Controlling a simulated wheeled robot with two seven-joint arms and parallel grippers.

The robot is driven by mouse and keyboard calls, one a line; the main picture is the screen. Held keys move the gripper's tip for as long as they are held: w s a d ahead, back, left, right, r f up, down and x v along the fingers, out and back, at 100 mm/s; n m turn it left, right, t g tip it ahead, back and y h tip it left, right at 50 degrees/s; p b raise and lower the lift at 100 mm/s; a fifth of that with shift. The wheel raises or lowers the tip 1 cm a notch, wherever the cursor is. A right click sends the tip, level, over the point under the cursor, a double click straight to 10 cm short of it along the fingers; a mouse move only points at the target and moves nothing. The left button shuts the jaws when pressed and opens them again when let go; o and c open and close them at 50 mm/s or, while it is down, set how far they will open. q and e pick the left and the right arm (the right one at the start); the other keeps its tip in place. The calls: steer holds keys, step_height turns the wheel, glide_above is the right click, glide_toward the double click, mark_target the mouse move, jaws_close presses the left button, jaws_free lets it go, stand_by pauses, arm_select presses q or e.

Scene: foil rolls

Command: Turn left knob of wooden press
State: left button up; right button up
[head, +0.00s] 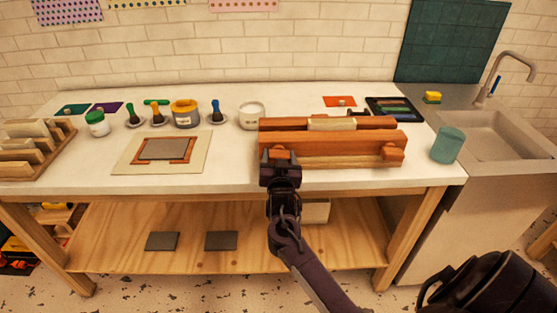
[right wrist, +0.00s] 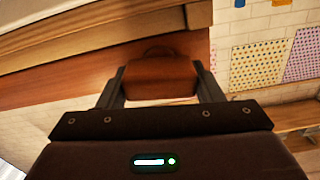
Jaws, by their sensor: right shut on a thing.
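The reddish-brown wooden press (head: 335,141) stands on the white worktop, right of centre in the head view. Its right knob (head: 393,153) is in plain sight at the front. My right gripper (head: 279,160) is at the press's front left, covering most of the left knob. In the right wrist view the left knob (right wrist: 160,80) sits between the two dark fingers of the right gripper (right wrist: 161,84), which are shut on it. The knob is still against the press. My left gripper is not in view.
A board with a brown frame (head: 165,149) lies left of the press. Jars, brushes and a white pot (head: 252,115) stand behind. A teal cup (head: 447,145) is right of the press, near the sink (head: 505,135).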

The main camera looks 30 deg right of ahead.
steer(key=shift+f, duration=0.1)
steer(key=o, duration=1)
steer(key=shift+s, duration=0.1)
steer(key=b+v, duration=0.1)
steer(key=v, duration=0.6)
steer(key=shift+s+a, duration=0.25)
steer(key=shift+s, duration=0.05)
